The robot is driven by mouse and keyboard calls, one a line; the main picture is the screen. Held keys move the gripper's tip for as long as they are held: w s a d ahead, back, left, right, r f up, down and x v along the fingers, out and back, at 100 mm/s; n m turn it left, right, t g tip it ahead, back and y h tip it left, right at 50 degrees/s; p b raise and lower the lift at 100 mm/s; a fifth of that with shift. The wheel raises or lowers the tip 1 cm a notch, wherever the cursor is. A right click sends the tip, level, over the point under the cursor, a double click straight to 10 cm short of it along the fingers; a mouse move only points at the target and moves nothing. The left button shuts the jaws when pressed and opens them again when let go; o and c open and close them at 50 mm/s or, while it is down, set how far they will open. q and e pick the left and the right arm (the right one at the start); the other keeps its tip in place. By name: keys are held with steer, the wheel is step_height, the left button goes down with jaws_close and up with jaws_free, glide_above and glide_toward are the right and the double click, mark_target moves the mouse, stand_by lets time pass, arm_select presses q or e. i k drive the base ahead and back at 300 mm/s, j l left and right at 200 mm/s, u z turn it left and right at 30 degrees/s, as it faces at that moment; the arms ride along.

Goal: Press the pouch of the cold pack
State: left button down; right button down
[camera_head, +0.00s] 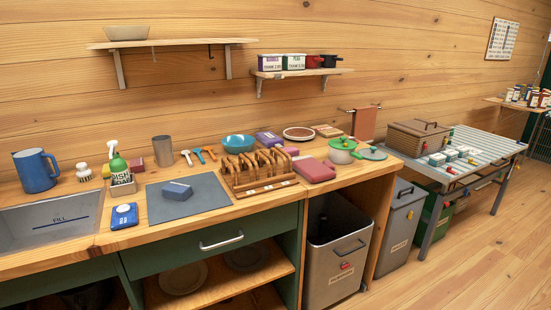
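No label that reads cold pack can be made out. A flat blue item with a pale patch (124,215) lies on the wooden counter near its front edge, right of the sink; it may be the cold pack, but I cannot tell. A blue-grey block (177,191) rests on a grey mat (210,202). A flat dull-red item (314,170) lies right of the wooden rack. Neither of my grippers is in view.
The sink (50,228) is at the left, with a blue jug (36,170) behind it. A wooden rack (258,172) stands mid-counter. A grey bin (337,255) is below. The floor at right is clear.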

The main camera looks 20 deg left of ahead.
mark_target(122, 209)
steer(key=u, duration=1.85)
steer(key=i+j+u, duration=0.15)
steer(key=i+j, duration=0.2)
steer(key=j, duration=0.2)
steer(key=i+j+u, duration=0.2)
steer(key=i+j, duration=0.15)
steer(key=j, duration=0.15)
